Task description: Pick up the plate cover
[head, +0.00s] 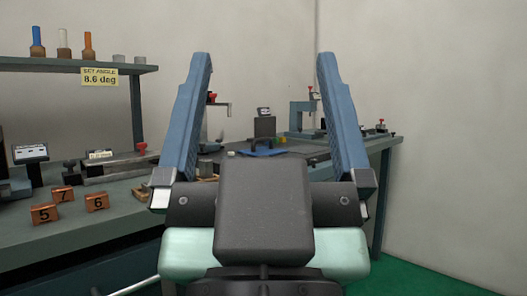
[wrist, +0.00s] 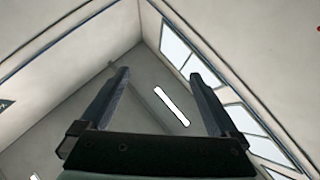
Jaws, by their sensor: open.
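My gripper (head: 264,62) is raised in front of the head camera with its two blue fingers wide apart and nothing between them. The wrist view also shows my gripper (wrist: 158,75) open and empty, with only the ceiling and upper walls behind it. I cannot clearly make out the plate cover. A small dark piece with a handle-like arch (head: 261,143) sits on a blue mat (head: 246,153) on the far bench, seen between the fingers. It may be the cover, but it is too small to be sure. My gripper is well apart from it.
The grey workbench (head: 120,205) runs along the left and back, carrying orange number blocks (head: 69,194) and several fixtures. A shelf (head: 60,65) above it holds coloured handled tools and a label reading "SET ANGLE 8.6 deg" (head: 100,78). The green floor (head: 430,280) at right is clear.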

